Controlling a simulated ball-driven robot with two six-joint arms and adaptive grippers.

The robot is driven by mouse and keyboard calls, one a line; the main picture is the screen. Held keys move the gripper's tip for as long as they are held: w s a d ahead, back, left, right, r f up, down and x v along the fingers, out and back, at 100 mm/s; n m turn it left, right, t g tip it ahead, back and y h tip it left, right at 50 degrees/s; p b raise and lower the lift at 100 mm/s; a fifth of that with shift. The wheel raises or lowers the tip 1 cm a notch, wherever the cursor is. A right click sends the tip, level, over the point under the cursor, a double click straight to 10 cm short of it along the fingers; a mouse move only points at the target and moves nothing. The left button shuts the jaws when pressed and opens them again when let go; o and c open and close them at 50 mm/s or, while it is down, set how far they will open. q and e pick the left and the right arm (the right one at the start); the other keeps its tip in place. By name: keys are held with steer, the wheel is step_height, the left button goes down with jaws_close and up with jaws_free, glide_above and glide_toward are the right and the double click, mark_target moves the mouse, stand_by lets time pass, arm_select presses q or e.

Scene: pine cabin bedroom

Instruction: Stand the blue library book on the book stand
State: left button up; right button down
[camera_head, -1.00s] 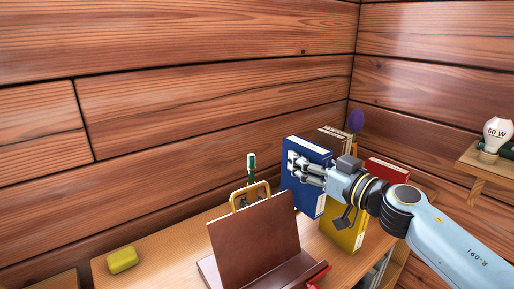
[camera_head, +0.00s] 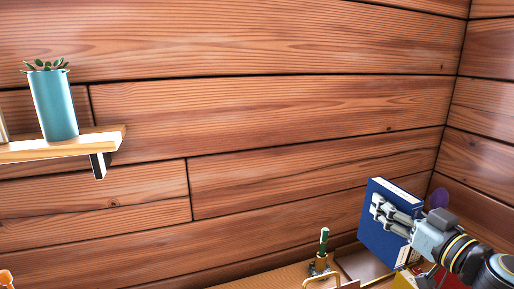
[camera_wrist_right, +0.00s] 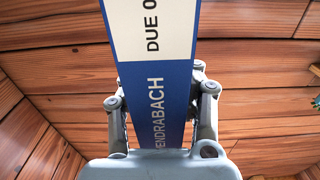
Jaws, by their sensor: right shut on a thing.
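The blue library book (camera_head: 384,222) is upright and slightly tilted, clear of the desk as far as I can see. My right gripper (camera_head: 385,208) is shut on it. In the right wrist view, the book's blue and cream spine (camera_wrist_right: 155,80) with dark lettering stands between the two fingers (camera_wrist_right: 160,110). The rest of the stand is cut off. My left gripper is not in view.
Yellow and red books are partly hidden below my right gripper. A wall shelf (camera_head: 60,149) with a teal plant pot (camera_head: 54,104) is at the upper left.

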steer(key=shift+r+p, duration=0.5)
steer(key=shift+r, duration=0.35)
arm_select(q)
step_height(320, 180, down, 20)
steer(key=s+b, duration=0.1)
steer(key=b, duration=2.1)
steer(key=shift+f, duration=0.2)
arm_select(e)
steer(key=s+a+f+n+g+y, duration=0.3)
steer(key=s+f+y, duration=0.1)
steer(key=s, duration=0.2)
steer(key=s+a+f+n+g+y, duration=0.3)
steer(key=s+f+n+y, duration=0.1)
steer(key=s, duration=0.3)
steer(key=shift+a+f+g+y, duration=0.15)
steer(key=shift+f+g+y, duration=0.2)
steer(key=shift+y, duration=0.15)
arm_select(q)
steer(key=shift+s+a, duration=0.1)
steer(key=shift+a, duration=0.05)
arm_select(e)
steer(key=shift+a, duration=0.1)
